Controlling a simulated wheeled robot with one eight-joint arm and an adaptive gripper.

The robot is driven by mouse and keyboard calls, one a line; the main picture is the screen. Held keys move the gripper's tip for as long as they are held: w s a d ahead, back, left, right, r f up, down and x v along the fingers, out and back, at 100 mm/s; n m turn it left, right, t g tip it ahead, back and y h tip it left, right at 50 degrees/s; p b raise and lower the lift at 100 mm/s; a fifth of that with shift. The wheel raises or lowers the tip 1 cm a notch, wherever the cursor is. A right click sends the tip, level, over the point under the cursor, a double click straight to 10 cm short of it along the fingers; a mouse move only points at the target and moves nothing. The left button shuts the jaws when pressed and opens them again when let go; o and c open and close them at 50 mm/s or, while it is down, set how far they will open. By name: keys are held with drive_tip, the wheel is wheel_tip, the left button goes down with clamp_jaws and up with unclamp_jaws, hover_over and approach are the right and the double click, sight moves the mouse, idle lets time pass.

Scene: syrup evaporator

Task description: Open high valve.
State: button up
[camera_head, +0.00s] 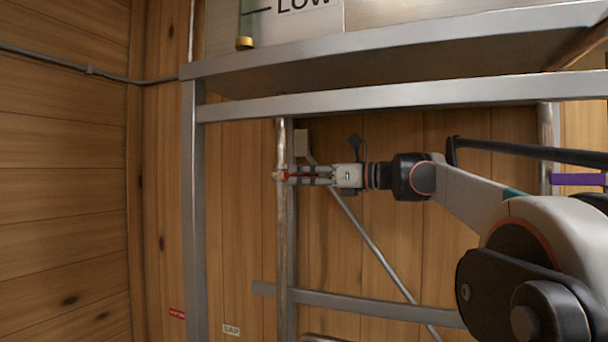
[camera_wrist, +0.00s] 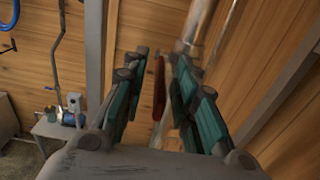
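A red valve handle (camera_head: 294,175) sits on an upright metal pipe (camera_head: 282,240) under the metal frame in the head view. In the wrist view the red handle (camera_wrist: 159,88) stands lengthwise between my fingers, and the pipe (camera_wrist: 197,22) rises just beyond them. My gripper (camera_head: 298,175) reaches in from the right, level with the handle. In the wrist view my gripper (camera_wrist: 162,62) has its teal-padded fingers apart on both sides of the handle. A gap shows on the handle's left; contact on the right is hard to tell. The handle is partly hidden by the fingers in the head view.
Metal frame rails (camera_head: 360,97) run above my arm, with an upright post (camera_head: 194,220) left of the pipe. A sign reading LOW (camera_head: 300,8) is at the top. The wrist view shows a small table (camera_wrist: 58,130) at lower left.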

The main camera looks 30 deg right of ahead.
clamp_jaws()
drive_tip(key=shift+f, duration=0.1)
